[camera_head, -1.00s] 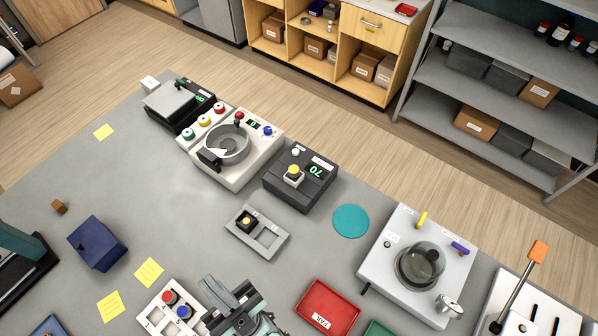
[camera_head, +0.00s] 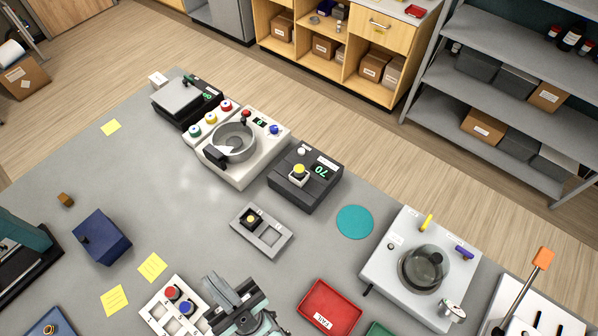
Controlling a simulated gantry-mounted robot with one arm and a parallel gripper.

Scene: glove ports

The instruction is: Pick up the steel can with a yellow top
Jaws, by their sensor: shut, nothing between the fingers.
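A small pale, steel-looking can with a yellow top (camera_head: 299,172) stands on the dark box with a green "70" display (camera_head: 318,190), right of centre. A second yellow-topped piece (camera_head: 250,218), with a dark body, sits in one opening of the grey holder (camera_head: 271,238) in front of that box. My gripper (camera_head: 232,290) is at the bottom edge, nearer the camera than both and well apart from them. Its jaws are shut and I see nothing held. The lower part of the arm is cut off by the frame.
A white holder with red and blue tops (camera_head: 157,311) is just left of my gripper, and a red tray (camera_head: 329,306) is to its right. A centrifuge-like machine (camera_head: 247,168) stands left of the dark box. A teal disc (camera_head: 355,222) lies flat on the right.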

